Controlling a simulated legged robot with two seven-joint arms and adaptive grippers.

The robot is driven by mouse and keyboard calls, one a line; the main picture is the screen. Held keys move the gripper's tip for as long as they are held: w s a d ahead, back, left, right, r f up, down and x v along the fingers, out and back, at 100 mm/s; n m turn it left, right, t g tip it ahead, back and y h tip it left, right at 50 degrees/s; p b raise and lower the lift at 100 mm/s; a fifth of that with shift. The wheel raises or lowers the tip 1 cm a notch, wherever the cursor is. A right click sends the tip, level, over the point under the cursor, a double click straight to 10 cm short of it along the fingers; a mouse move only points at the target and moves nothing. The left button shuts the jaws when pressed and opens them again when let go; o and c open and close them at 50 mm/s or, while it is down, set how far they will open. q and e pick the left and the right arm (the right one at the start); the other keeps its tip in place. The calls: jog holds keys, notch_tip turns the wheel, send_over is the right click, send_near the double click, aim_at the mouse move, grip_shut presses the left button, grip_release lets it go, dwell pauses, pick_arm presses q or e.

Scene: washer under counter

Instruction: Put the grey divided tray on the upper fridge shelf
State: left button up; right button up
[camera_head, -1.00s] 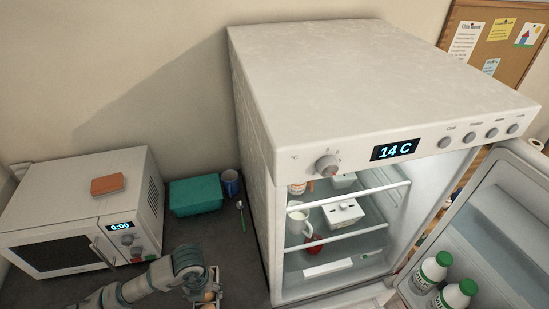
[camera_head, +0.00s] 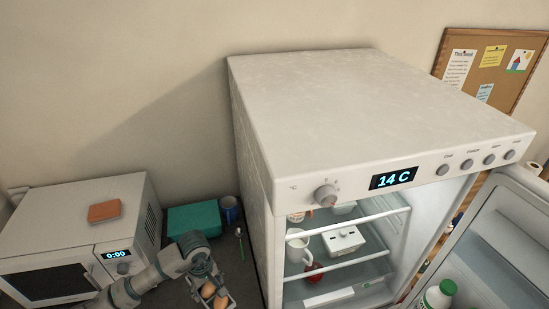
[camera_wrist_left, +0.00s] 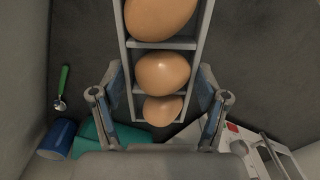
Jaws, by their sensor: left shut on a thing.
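The grey divided tray (camera_wrist_left: 165,43) holds brown eggs in a row of compartments. In the head view the tray (camera_head: 231,303) is at the bottom edge, left of the fridge, partly cut off. My left gripper (camera_head: 207,283) is shut on it; in the wrist view its fingers (camera_wrist_left: 160,88) press on both long sides. The open fridge (camera_head: 330,120) has an upper shelf (camera_head: 350,223) with a white front rail. My right gripper is not in view.
The fridge door (camera_head: 490,235) stands open at right with a green-capped bottle (camera_head: 437,296). A microwave (camera_head: 75,240), teal box (camera_head: 193,219), blue mug (camera_head: 228,209) and green-handled spoon (camera_head: 240,243) are at left.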

pick_arm(q)
jog(key=m, duration=0.1)
jog(key=w+m, duration=0.1)
jog(key=m, duration=0.1)
jog(key=r+m, duration=0.1)
jog(key=shift+w, duration=0.3)
jog(key=m, duration=0.1)
jog(key=w+m, duration=0.1)
jog(key=m, duration=0.2)
jog(key=shift+w+r+m, duration=0.15)
jog(key=shift+r+m, duration=0.15)
jog(key=shift+d+f, duration=0.1)
